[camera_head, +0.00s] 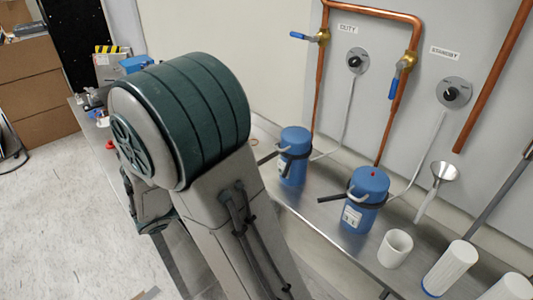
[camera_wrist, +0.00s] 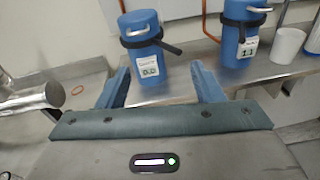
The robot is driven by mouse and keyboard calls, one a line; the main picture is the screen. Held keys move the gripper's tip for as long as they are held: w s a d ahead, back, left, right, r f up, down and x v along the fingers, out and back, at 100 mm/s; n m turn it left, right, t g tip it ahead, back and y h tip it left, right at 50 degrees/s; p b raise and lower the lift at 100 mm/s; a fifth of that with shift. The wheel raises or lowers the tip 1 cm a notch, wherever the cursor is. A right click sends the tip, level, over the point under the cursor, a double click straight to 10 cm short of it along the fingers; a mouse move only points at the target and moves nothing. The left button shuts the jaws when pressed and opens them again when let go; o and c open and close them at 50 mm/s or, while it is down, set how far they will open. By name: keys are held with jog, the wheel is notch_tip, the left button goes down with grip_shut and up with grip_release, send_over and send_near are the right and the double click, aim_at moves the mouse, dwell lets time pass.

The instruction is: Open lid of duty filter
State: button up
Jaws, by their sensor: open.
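The duty filter is the blue canister (camera_head: 294,158) on the left, under the DUTY sign (camera_head: 348,29). It stands upright with its blue lid on, and a dark strap with a black handle runs around it. In the wrist view the duty filter (camera_wrist: 139,28) stands ahead, slightly left of centre, with a metal bail and a white label. My gripper (camera_wrist: 161,83) is open and empty, its two blue fingers apart in front of and below the filter, not around it. In the head view my arm hides the gripper.
A second blue canister (camera_head: 365,200), under the STANDBY sign (camera_head: 445,53), stands to the right on the metal bench (camera_head: 318,215). A white cup (camera_head: 395,249) is beside it. Copper pipes (camera_head: 317,80) and thin hoses run above. A metal cylinder (camera_wrist: 30,100) and red ring (camera_wrist: 78,90) are left.

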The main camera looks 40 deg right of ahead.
jog(key=w+n+t+h, duration=0.1)
jog(key=w+n, duration=0.1)
jog(key=p, duration=0.1)
send_near(292, 140)
jog(key=d, duration=0.1)
jog(key=w+d+f, duration=0.1)
jog(key=d, duration=0.1)
jog(key=w+d+f, duration=0.1)
jog(key=shift+d+f, duration=0.1)
jog(key=shift+d, duration=0.25)
